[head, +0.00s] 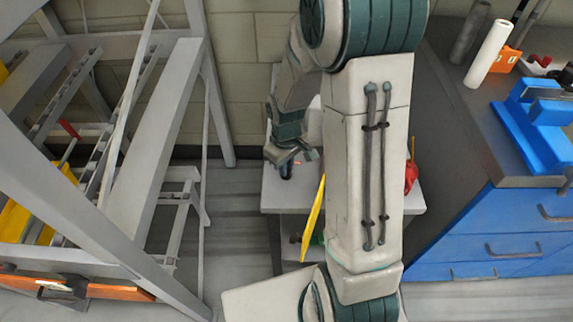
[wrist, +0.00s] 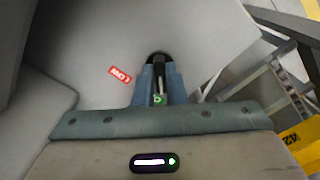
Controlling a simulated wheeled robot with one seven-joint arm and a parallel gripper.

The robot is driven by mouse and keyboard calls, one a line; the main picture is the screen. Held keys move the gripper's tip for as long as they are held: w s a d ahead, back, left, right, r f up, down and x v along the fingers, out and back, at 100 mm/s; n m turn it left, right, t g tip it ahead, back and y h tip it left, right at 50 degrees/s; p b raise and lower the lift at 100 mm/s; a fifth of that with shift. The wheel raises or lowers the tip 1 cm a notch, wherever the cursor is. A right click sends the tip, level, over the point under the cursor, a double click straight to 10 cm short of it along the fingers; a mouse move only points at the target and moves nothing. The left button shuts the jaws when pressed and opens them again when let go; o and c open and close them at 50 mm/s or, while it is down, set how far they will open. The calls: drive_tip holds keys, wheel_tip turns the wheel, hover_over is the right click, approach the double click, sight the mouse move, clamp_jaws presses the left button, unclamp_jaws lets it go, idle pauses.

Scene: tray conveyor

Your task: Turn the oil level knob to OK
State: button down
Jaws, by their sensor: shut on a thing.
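The dark oil level knob (wrist: 157,57) sits on a pale grey panel, its far rim showing past my fingertips in the wrist view. My gripper (wrist: 158,80) is shut on it from above. A red label reading LOW (wrist: 120,76) lies left of the knob. A small green mark (wrist: 159,100) shows between the fingers, partly covered. In the head view my gripper (head: 291,156) is at the top of the grey cabinet (head: 280,200), with the dark knob (head: 286,171) just below it. My fingers hide most of the knob, and I cannot tell where its pointer stands.
A grey conveyor frame (head: 150,130) stands at the left. A blue workbench (head: 480,230) with a blue vise (head: 540,125) and a white roll (head: 488,52) is at the right. A yellow object (head: 313,222) and a red one (head: 411,177) show beside my arm at the cabinet.

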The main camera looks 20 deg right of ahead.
drive_tip(key=c, duration=1.5)
unclamp_jaws()
drive_tip(key=shift+r+p, duration=1.3)
drive_tip(key=shift+r, duration=5.65)
drive_tip(key=s+r+m+t+p, duration=0.1)
drive_tip(key=s+r+m+p, duration=0.1)
drive_tip(key=r, duration=0.4)
drive_tip(key=s+r+m+t+p, duration=0.1)
drive_tip(key=s+r+m+p, duration=0.1)
drive_tip(key=s+r+p, duration=0.3)
drive_tip(key=s+r+m+p, duration=0.1)
drive_tip(key=s+r+p, duration=0.2)
drive_tip(key=s+r, duration=0.3)
drive_tip(key=shift+s+a+r+m+t, duration=0.25)
drive_tip(key=shift+s+r+m+t, duration=0.15)
drive_tip(key=shift+s, duration=0.15)
